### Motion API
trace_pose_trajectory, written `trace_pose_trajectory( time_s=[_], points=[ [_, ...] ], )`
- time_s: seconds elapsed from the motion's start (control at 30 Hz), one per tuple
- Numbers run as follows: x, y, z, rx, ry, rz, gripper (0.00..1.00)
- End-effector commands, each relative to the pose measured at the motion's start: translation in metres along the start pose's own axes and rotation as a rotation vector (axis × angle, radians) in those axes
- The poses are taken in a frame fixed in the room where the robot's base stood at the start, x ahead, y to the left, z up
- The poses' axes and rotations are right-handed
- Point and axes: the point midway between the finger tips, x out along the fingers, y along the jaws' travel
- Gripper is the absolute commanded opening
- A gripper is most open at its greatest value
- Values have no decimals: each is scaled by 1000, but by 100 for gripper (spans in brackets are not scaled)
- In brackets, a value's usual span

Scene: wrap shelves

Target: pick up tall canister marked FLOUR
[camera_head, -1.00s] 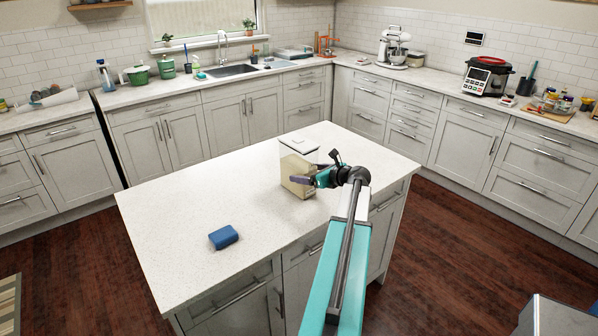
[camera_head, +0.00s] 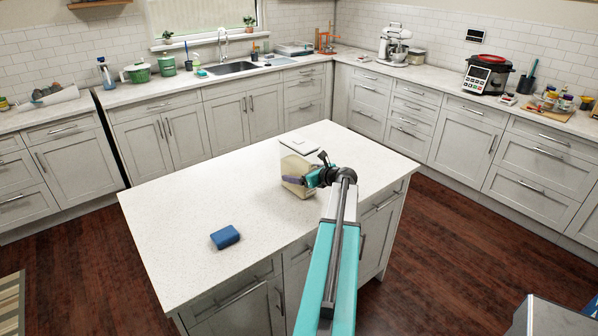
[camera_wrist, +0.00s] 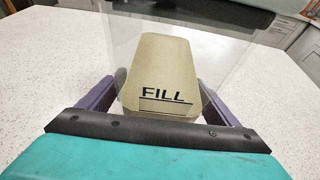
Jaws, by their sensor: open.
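A tall, clear, square canister (camera_head: 298,166) with a pale lid and beige contents stands upright on the island worktop. In the wrist view the canister (camera_wrist: 160,70) fills the middle. Its readable marking is "FILL" above a line; I see no FLOUR label. My gripper (camera_head: 300,181) is at the canister's near side, low on its body. In the wrist view my gripper (camera_wrist: 157,92) is open, with one purple finger on each side of the canister. I cannot tell whether either finger touches it. My arm hides part of the canister's right side in the head view.
A blue sponge (camera_head: 225,237) lies on the left part of the white island top (camera_head: 190,210), which is otherwise clear. Counters along the walls hold a stand mixer (camera_head: 394,45), a cooker (camera_head: 487,75) and green pots (camera_head: 138,72), well away from my arm.

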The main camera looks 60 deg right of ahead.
Motion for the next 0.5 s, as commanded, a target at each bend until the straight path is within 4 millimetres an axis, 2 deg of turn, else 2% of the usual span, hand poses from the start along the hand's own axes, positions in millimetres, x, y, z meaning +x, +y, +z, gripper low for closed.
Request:
trace_pose_trajectory(
  time_s=[0.3, 0.37, 0.5],
  points=[
    [-1, 0, 0, 0, 0, 0, 84],
    [-1, 0, 0, 1, 0, 0, 76],
    [-1, 0, 0, 1, 0, 0, 52]
  ],
)
